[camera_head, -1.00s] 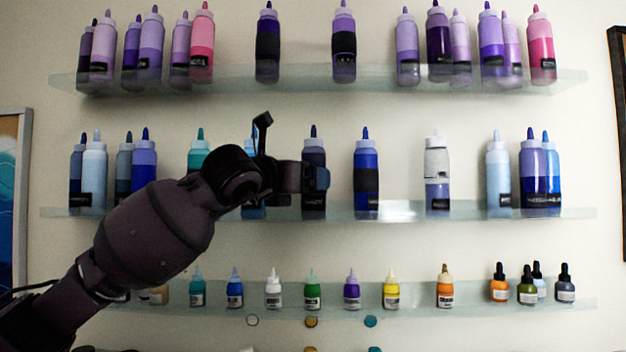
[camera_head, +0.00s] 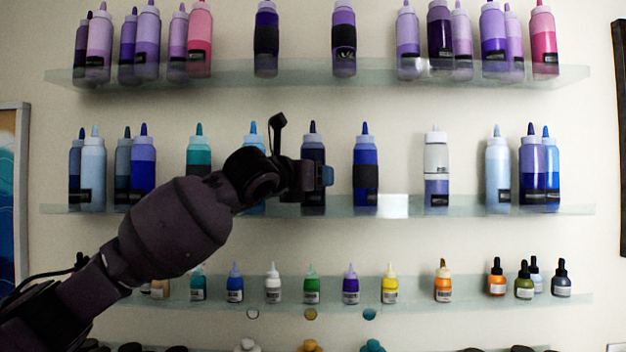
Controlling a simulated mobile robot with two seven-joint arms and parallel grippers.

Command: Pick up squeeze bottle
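Squeeze bottles stand on wall shelves. A dark navy squeeze bottle (camera_head: 313,150) stands on the middle shelf, its middle hidden behind my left gripper (camera_head: 318,177). The gripper is at this bottle's mid-height; finger opening and contact are hidden. A blue bottle with a dark band (camera_head: 365,158) stands just right of it. A light blue bottle (camera_head: 253,141) behind my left wrist is mostly hidden. A clear bottle with a pale cap (camera_head: 436,160) stands further right. Which bottle the task means is not clear. My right gripper is not in view.
The glass middle shelf (camera_head: 470,208) also holds a teal bottle (camera_head: 200,150) and blue bottles at both ends. The upper shelf (camera_head: 300,72) holds purple and pink bottles. The lower shelf (camera_head: 415,300) holds small colourful bottles. Framed pictures hang at both sides.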

